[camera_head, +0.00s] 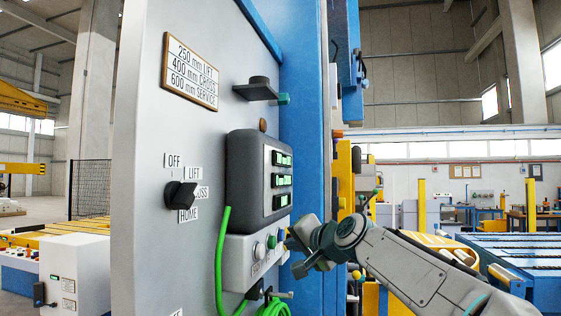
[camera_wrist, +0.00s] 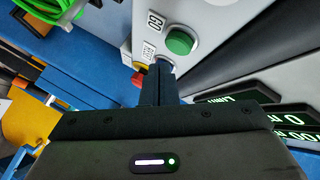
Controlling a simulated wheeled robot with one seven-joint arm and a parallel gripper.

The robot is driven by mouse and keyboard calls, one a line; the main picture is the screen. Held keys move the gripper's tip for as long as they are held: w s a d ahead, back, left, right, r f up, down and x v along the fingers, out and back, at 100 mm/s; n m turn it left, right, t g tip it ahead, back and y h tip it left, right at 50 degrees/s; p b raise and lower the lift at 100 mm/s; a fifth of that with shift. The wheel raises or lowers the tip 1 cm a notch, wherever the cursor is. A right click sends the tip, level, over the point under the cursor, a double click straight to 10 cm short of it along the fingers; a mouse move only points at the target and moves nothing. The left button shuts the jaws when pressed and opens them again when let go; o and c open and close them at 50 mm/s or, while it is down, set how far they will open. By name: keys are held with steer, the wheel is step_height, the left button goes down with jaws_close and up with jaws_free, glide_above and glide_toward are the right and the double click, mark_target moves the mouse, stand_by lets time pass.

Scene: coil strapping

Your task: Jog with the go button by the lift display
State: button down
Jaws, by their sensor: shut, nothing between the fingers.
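The lift display (camera_head: 281,180) is a dark unit with several green readouts on the grey panel. Below it is a light button box (camera_head: 243,262). The go button (camera_wrist: 180,41) is a round green cap in a pale ring, beside a GO label (camera_wrist: 155,21); it also shows in the head view (camera_head: 272,241). My gripper (camera_head: 291,242) is shut and empty, close in front of the box. In the wrist view its fingertips (camera_wrist: 161,70) appear just below the green cap, overlapping a second pale button (camera_wrist: 167,65). I cannot tell whether they touch anything.
A selector knob (camera_head: 180,195) with several position labels is left of the display. A dark bracket (camera_head: 256,89) juts out above. A green cable (camera_head: 222,262) hangs by the box. A red and yellow control (camera_wrist: 138,76) is near the fingers.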

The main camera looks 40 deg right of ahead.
steer(key=s+d, duration=0.2)
steer(key=s, duration=0.1)
steer(key=shift+s+d, duration=0.1)
steer(key=shift+d, duration=0.25)
stand_by(0.3)
